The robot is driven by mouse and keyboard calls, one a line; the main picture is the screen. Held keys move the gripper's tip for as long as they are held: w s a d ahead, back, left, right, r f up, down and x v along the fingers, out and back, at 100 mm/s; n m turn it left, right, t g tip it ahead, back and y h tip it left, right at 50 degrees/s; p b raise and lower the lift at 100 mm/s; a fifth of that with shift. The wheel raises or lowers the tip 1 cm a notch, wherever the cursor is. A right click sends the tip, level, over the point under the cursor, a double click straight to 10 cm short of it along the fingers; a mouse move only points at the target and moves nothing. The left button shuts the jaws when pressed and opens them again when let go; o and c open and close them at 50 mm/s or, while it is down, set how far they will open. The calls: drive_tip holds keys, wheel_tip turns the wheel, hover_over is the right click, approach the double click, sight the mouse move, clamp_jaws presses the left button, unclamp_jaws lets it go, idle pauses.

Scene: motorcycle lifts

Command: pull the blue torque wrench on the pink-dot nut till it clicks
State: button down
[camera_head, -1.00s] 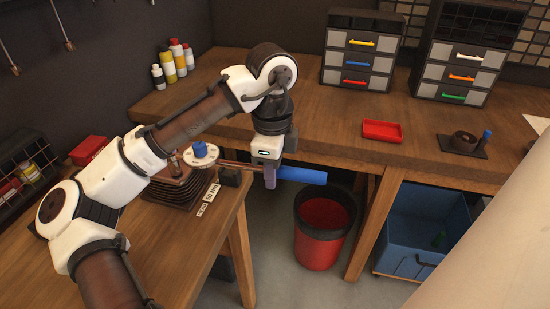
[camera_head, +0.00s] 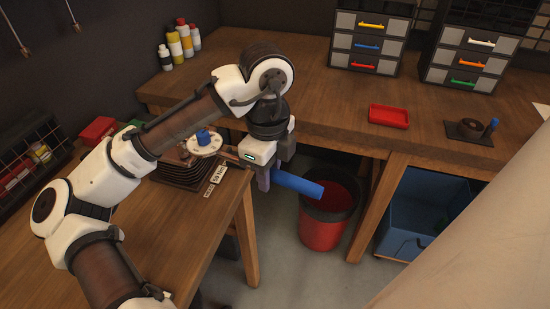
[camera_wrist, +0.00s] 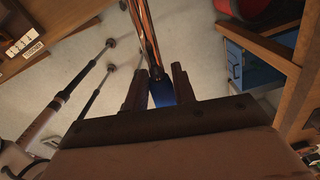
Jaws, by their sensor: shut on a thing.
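The blue torque wrench's handle (camera_head: 300,185) sticks out past the bench corner, with its free end toward the lower right. My gripper (camera_head: 264,179) is shut on the handle and hangs over the bench edge. In the wrist view the blue handle (camera_wrist: 162,94) sits between my two fingers, and its shaft (camera_wrist: 145,35) runs up out of the picture. The wrench's other end leads toward a pale round disc with a blue top (camera_head: 204,138) on a dark stacked block (camera_head: 180,172). I cannot make out a pink dot or the nut.
A red bin (camera_head: 322,228) stands on the floor beyond the handle. A small label (camera_head: 217,174) lies at the bench edge. A blue crate (camera_head: 405,242) is under the far bench, which holds a red tray (camera_head: 389,116) and drawer units (camera_head: 368,44). Floor before the bin is clear.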

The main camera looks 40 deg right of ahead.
drive_tip(key=shift+s+a+m, duration=0.25)
drive_tip(key=shift+a+m, duration=0.05)
drive_tip(key=shift+a, duration=0.25)
drive_tip(key=shift+s+a+m+p, duration=0.2)
drive_tip(key=shift+a+m, duration=0.1)
drive_tip(key=shift+a, duration=0.3)
drive_tip(key=shift+s+a+m+p, duration=0.2)
drive_tip(key=shift+a+m, duration=0.1)
drive_tip(key=shift+a, duration=0.3)
drive_tip(key=shift+r, duration=0.1)
